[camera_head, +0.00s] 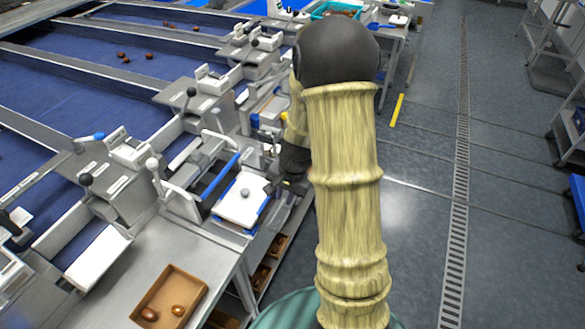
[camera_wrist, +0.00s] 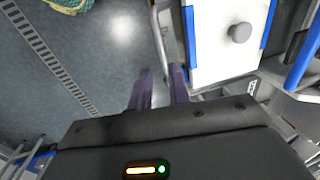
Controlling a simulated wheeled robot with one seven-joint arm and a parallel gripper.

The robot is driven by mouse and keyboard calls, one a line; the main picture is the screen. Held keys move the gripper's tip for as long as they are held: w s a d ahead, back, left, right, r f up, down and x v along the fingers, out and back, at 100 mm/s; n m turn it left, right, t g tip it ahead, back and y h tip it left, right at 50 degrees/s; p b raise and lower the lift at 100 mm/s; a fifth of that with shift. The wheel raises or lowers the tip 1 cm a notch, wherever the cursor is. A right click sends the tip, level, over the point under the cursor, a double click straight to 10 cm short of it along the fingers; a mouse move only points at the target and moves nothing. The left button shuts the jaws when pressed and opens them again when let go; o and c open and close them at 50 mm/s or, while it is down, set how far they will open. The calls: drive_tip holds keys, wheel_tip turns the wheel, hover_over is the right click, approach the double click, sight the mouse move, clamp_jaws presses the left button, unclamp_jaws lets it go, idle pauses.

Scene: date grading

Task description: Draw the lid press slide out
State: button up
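The lid press slide shows as a white plate (camera_head: 240,207) with a round grey knob (camera_head: 244,192), between blue side strips at the bench's right edge. In the wrist view the white plate (camera_wrist: 214,62) and its knob (camera_wrist: 240,32) are at upper right. My gripper (camera_wrist: 160,90) shows there as two dark purple fingers with floor visible between them. It is open and empty, beside the plate's lower left edge. In the head view my arm hides most of the gripper, right of the plate. Whether a finger touches the slide's frame I cannot tell.
A brown tray (camera_head: 145,315) with dates stands on the bench at the front. Blue belts (camera_head: 60,120) with scattered dates run at left. A lever with a white knob (camera_head: 152,164) stands left of the slide.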

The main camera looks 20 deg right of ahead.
wheel_tip(320, 180, up, 13)
drive_tip(key=s+d, duration=0.1)
drive_tip(key=s, duration=0.1)
drive_tip(key=shift+d, duration=0.35)
drive_tip(key=shift+f, duration=0.1)
drive_tip(key=s+a+f+n+t+h, duration=0.1)
drive_tip(key=s+a+f+n, duration=0.1)
drive_tip(key=s+a+n, duration=0.6)
drive_tip(key=shift+s+a+n, duration=0.2)
drive_tip(key=shift+s+n, duration=0.6)
drive_tip(key=shift+n, duration=0.2)
